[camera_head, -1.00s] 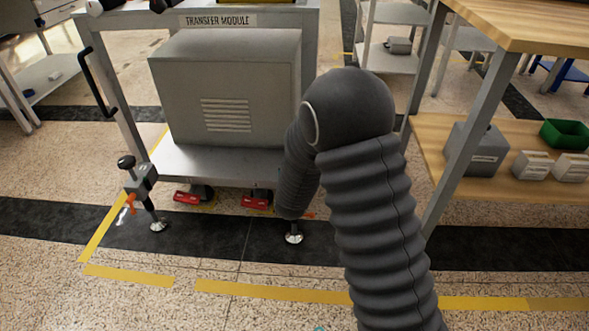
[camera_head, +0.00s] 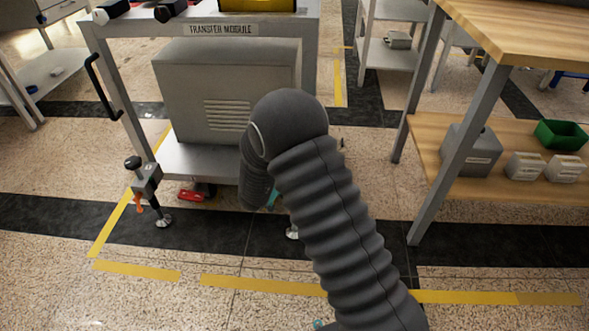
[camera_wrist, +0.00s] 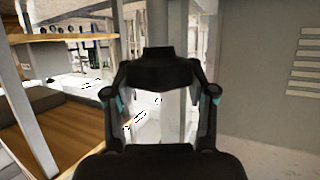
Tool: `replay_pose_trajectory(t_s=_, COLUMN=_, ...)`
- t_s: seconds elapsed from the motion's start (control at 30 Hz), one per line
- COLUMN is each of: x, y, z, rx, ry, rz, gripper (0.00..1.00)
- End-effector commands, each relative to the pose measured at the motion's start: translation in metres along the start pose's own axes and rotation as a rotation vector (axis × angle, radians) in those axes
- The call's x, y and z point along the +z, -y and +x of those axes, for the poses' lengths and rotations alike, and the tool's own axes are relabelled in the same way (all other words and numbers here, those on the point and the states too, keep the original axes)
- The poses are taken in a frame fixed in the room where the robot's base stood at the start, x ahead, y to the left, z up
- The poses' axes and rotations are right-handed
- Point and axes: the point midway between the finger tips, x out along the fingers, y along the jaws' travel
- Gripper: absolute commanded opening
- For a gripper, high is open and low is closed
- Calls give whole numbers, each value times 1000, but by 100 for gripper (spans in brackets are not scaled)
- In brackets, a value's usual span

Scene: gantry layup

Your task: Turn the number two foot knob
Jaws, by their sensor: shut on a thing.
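The transfer module (camera_head: 220,29) is a grey framed cart with a grey box on its lower shelf. Its left foot (camera_head: 146,180) shows a black round knob, a grey block, an orange lever and a silver pad. Of the right foot, only the silver pad (camera_head: 292,233) shows; my arm hides the rest in the head view. In the wrist view my gripper (camera_wrist: 160,72) is shut on a black knob (camera_wrist: 159,54) between its fingers. The head view hides the grip, and no number on the foot is readable.
A wooden-topped bench (camera_head: 530,35) stands close on the right, with a grey box (camera_head: 470,150), a green bin (camera_head: 560,135) and white boxes on its lower shelf. A red pedal (camera_head: 195,194) sits under the cart. The floor in front is clear, with yellow tape (camera_head: 262,285).

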Motion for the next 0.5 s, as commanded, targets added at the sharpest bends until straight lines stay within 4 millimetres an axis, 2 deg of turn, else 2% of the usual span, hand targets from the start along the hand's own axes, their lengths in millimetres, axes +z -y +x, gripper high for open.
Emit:
replay_pose_trajectory(t_s=0.37, x=-2, y=1, z=1, rx=3, ry=-5, rz=5, gripper=21)
replay_pose_trajectory(t_s=0.4, x=-2, y=1, z=1, rx=3, ry=-5, rz=5, gripper=61)
replay_pose_trajectory(t_s=0.5, x=-2, y=0, z=1, rx=3, ry=-4, rz=4, gripper=81)
